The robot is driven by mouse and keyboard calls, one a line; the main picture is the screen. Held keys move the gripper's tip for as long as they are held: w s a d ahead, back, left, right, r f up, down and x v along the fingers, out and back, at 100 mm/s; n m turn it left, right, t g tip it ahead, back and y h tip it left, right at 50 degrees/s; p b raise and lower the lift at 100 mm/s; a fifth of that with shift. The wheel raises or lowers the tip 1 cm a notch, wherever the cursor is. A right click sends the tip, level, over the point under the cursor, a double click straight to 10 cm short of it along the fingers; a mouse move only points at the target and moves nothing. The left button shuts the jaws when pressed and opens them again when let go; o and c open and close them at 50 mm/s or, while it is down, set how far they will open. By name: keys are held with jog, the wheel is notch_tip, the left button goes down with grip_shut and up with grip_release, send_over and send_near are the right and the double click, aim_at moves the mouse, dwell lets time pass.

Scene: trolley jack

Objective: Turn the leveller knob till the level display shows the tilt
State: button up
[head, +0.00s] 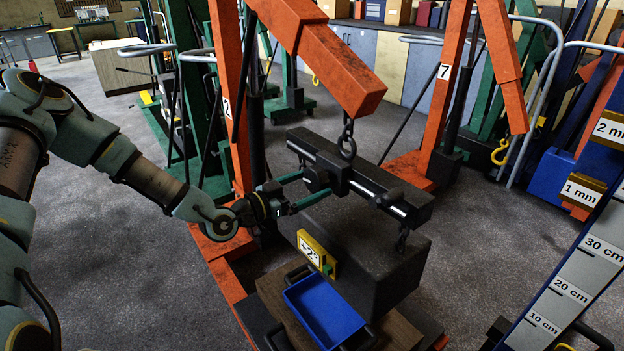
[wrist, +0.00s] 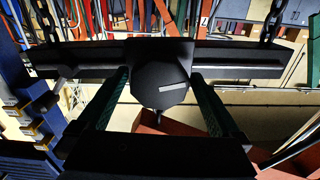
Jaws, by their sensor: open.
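The leveller (head: 375,185) is a dark bar hung by a chain from an orange crane arm. Its black round knob (wrist: 160,82) faces me in the wrist view, with a white mark slanting slightly up to the right. My gripper (head: 316,184) is open, with one teal finger on each side of the knob; in the wrist view narrow gaps show between fingers and knob. The level display (head: 317,253) is a yellow box with a white face on the dark block below the bar; it seems to read +2°, partly hard to make out.
The dark block (head: 390,265) hangs or rests under the bar, above a blue tray (head: 328,310). Orange crane posts stand behind. A centimetre scale (head: 565,290) and blocks marked 1 mm and 2 mm are at right. Grey floor is free at left.

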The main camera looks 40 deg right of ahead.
jog(key=shift+d, duration=0.45)
jog(key=c, duration=1.1)
jog(key=shift+s+f+n+b, duration=0.1)
jog(key=shift+f+n+b, duration=0.05)
jog(key=shift+n+b, duration=0.35)
jog(key=o, duration=1.1)
